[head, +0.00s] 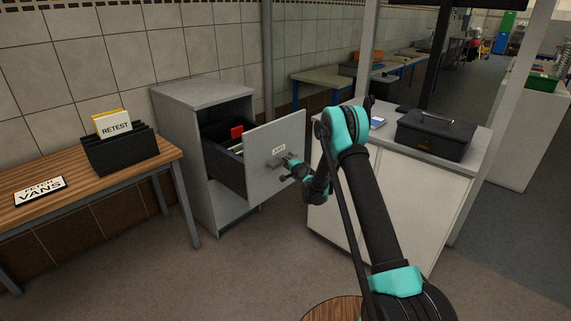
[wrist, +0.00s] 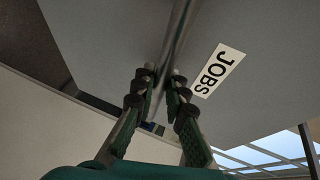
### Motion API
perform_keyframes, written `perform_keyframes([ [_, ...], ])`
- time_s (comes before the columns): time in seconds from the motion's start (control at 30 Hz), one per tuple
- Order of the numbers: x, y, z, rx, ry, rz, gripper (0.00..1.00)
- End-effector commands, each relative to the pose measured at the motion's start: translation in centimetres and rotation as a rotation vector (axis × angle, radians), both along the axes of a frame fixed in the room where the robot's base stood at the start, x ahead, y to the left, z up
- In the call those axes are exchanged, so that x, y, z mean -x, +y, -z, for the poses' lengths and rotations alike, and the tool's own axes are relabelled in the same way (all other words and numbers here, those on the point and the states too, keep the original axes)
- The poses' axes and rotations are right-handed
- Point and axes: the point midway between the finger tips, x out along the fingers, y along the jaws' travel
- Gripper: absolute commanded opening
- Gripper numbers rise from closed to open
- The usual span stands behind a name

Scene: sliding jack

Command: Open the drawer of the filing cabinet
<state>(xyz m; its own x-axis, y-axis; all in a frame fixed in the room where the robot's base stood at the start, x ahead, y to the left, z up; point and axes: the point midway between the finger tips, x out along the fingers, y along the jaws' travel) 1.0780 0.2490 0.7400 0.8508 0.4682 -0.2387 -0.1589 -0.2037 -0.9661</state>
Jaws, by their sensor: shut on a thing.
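The grey filing cabinet (head: 207,95) stands against the tiled wall in the head view. Its top drawer is pulled well out, and the grey drawer front (head: 284,135) stands away from the cabinet body. Inside the drawer, a red item (head: 236,132) and some pale files show. My gripper (head: 287,163) is at the drawer front, shut on the drawer handle (wrist: 178,35) just beside the "JOBS" label (wrist: 218,70). In the wrist view, the fingers (wrist: 161,75) are on either side of the handle bar. The exact finger contact is partly hidden.
A wooden table (head: 80,188) at left holds a black file box (head: 122,152) and a "VANS" sign (head: 40,191). A white counter (head: 375,175) with a black cash box (head: 435,136) stands close on the right. Open floor (head: 200,280) lies in front of the cabinet.

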Motion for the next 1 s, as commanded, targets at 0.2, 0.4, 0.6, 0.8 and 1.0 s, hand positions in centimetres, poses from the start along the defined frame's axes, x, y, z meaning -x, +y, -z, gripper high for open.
perform_keyframes([
  [0.2,0.03,0.07,0.02,0.0,0.0,-0.001,0.0],
  [0.4,0.03,0.06,0.02,0.0,0.0,-0.001,0.0],
  [0.6,0.02,0.05,0.03,0.0,0.0,-0.001,0.18],
  [0.8,0.01,0.04,0.02,0.0,0.0,-0.001,0.34],
  [1.0,0.03,0.01,0.0,0.0,0.0,0.0,0.34],
])
